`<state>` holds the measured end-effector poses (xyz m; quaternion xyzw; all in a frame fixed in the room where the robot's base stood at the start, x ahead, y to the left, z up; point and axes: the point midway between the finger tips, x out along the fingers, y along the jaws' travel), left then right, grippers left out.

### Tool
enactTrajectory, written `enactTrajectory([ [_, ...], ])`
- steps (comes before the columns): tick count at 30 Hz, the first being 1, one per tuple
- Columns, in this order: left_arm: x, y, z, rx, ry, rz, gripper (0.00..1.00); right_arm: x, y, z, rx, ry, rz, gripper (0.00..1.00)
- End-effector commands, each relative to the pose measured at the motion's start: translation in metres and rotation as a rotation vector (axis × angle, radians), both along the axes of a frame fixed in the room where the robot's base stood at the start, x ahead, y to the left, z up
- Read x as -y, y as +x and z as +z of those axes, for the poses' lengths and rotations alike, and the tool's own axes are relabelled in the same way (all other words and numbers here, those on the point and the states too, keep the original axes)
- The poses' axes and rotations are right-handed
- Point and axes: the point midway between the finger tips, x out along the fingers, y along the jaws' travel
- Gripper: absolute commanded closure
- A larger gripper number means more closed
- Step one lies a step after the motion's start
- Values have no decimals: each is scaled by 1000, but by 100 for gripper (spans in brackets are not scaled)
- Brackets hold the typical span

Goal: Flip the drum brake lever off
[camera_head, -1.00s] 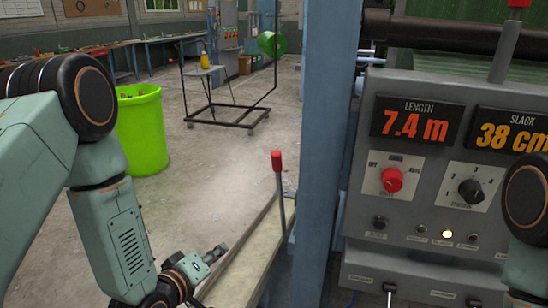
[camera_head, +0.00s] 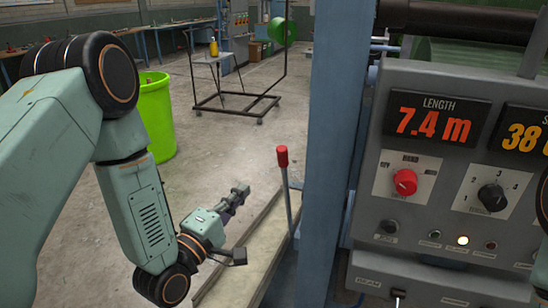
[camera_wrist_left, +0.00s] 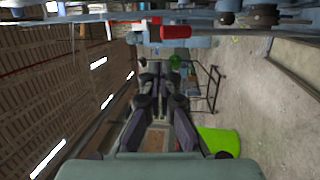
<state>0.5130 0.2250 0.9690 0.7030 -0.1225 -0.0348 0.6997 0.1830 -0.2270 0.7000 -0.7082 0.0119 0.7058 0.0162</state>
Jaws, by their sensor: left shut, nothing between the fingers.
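The brake lever (camera_head: 282,157) has a red grip on a thin grey rod and stands nearly upright beside the blue post. In the left wrist view its red grip (camera_wrist_left: 176,32) shows near the top, above and to the right of the fingers. My left gripper (camera_head: 241,189) is shut and empty, to the left of the lever and apart from it, slightly below the height of the red grip. Its dark fingers (camera_wrist_left: 160,68) lie together in the left wrist view. My right gripper is out of view.
The blue post (camera_head: 335,130) stands just right of the lever. The grey control panel (camera_head: 440,215) is further right, with a red knob, a black knob and a display reading 7.4 m. A green bin (camera_head: 158,115) and a wheeled frame (camera_head: 238,105) stand on the floor behind.

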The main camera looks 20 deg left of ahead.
Motion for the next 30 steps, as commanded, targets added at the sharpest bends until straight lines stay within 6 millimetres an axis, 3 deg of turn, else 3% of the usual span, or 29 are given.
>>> enactTrajectory([
  [7,2,4,0,1,4,-3,100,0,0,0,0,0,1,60],
  [11,5,16,2,4,7,-6,100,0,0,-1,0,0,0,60],
  [30,29,124,15,3,5,-3,100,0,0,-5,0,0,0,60],
])
